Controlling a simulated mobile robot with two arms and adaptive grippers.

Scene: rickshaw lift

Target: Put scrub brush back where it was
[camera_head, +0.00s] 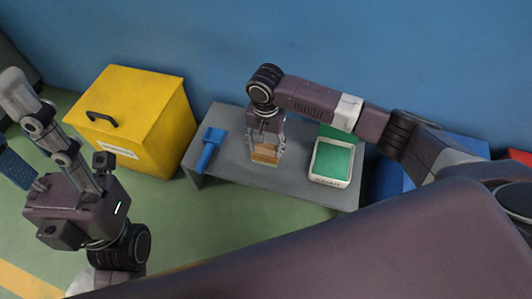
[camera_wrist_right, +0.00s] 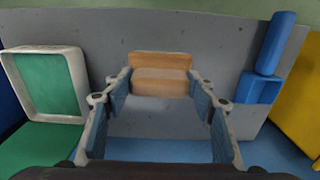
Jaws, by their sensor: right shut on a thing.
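The scrub brush (camera_head: 265,153) is a tan wooden block over the middle of the grey table (camera_head: 225,122). My right gripper (camera_head: 266,150) points down and is shut on the brush, with a finger at either end. In the right wrist view the brush (camera_wrist_right: 160,73) shows between the fingertips of the right gripper (camera_wrist_right: 160,95). I cannot tell whether its underside touches the table, and its bristles are not clearly seen. My left gripper (camera_head: 18,125) is at the far left, away from the table, with its fingers apart and empty.
A white tray with a green inside (camera_head: 333,160) stands right of the brush, with a green piece behind it. A blue tool (camera_head: 209,149) lies on the table's left. A yellow bin (camera_head: 140,120) stands left of the table. The blue wall is behind.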

